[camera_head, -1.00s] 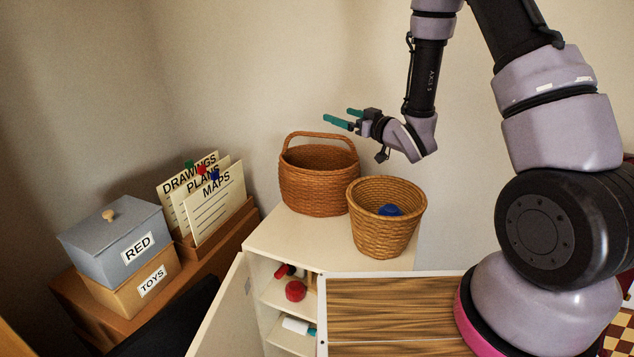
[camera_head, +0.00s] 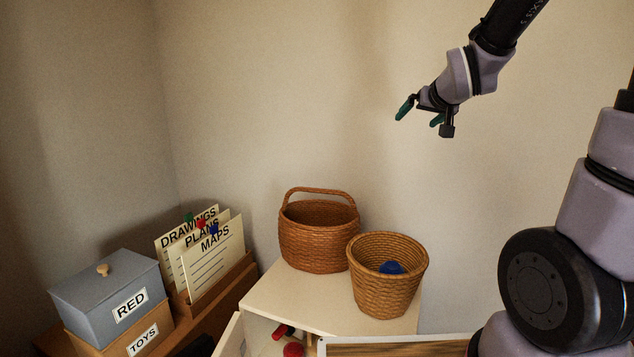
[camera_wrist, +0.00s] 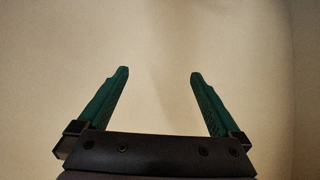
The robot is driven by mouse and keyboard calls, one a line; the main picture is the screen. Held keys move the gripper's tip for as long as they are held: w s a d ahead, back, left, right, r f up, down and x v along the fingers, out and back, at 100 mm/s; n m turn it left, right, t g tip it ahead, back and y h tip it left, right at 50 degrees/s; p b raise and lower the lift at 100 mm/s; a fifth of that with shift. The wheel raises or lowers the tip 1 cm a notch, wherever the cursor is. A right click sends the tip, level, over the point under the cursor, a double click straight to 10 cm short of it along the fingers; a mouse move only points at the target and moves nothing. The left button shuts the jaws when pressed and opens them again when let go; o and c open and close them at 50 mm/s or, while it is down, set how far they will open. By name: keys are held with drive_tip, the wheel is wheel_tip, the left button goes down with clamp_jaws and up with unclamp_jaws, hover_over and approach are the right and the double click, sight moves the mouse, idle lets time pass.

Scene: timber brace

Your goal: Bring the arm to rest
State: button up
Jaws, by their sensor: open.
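My gripper (camera_head: 420,114) is up in the air at the upper right of the head view, well above the cabinet and the baskets. Its two green fingers point down and to the left. In the wrist view my gripper (camera_wrist: 158,85) shows both fingers wide apart with nothing between them, only bare wall behind. It touches nothing.
A handled wicker basket (camera_head: 318,245) and a round wicker basket (camera_head: 378,285) with a blue item (camera_head: 391,267) inside stand on the white cabinet (camera_head: 290,292). At left are a grey lidded box (camera_head: 105,290) and upright labelled cards (camera_head: 213,250). The wall area above is clear.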

drive_tip(key=s+r+m+g, duration=0.1)
drive_tip(key=s+g, duration=0.1)
drive_tip(key=s, duration=1)
drive_tip(key=s+r+m+g+y, duration=0.1)
drive_tip(key=s+r+m+g, duration=0.1)
drive_tip(key=s, duration=0.9)
drive_tip(key=shift+s+a+r+g, duration=0.15)
drive_tip(key=shift+s+r+g, duration=0.2)
drive_tip(key=shift+g, duration=0.25)
